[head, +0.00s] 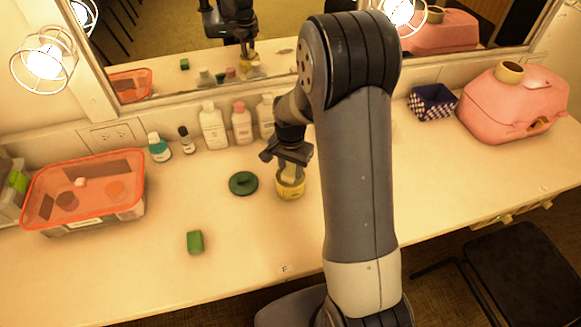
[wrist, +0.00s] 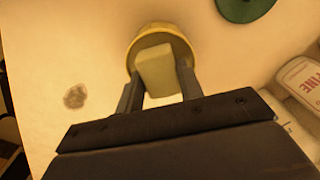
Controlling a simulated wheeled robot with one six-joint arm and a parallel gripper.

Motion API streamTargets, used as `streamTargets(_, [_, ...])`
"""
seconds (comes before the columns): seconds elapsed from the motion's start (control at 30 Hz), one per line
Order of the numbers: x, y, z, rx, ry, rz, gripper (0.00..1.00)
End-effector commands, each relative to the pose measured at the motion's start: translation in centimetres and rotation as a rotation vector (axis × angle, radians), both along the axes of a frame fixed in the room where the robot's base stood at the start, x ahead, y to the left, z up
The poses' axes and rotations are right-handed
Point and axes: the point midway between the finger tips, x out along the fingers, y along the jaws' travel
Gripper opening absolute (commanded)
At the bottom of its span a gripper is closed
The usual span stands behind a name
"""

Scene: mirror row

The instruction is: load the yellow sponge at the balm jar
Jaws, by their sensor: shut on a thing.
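My gripper (head: 288,160) is low over the counter, pointing down at the balm jar (head: 291,189). The jar is a small round yellowish tub, and its rim also shows in the wrist view (wrist: 183,42). In the wrist view my gripper (wrist: 158,85) is shut on the yellow sponge (wrist: 156,70), a pale yellow block between the two fingers. The sponge's far end overlaps the jar's opening. I cannot tell how deep it sits or whether it touches the inside. The balm's surface is mostly hidden by the sponge.
A dark green round lid (head: 243,183) lies left of the jar. A green block (head: 195,242) lies nearer the front. Bottles (head: 213,126) stand along the mirror wall behind. An orange-lidded box (head: 84,190) is at left, a pink case (head: 514,104) at right. The front counter is mostly clear.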

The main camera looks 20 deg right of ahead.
Motion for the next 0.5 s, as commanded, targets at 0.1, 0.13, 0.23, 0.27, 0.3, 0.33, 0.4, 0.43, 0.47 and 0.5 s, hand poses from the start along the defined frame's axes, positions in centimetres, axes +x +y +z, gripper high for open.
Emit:
streamTargets(0.1, [0.1,0.0,1.4,0.000,-0.003,0.000,0.17])
streamTargets(0.13, [0.1,0.0,1.6,0.000,-0.003,0.000,0.17])
streamTargets(0.23, [0.1,0.0,2.5,0.000,-0.003,0.000,0.17])
streamTargets(0.27, [0.1,0.0,2.7,-0.001,-0.004,0.000,0.17])
streamTargets(0.3, [0.1,0.0,3.0,-0.001,-0.004,0.000,0.17])
streamTargets(0.33, [0.1,0.0,3.3,0.000,-0.004,0.000,0.17])
streamTargets(0.4, [0.1,0.0,3.8,0.000,-0.004,0.000,0.17])
streamTargets(0.43, [0.1,0.0,4.1,0.000,-0.004,0.000,0.17])
streamTargets(0.47, [0.1,0.0,4.3,0.000,-0.004,0.000,0.17])
streamTargets(0.5, [0.1,0.0,4.6,0.000,-0.004,0.000,0.17])
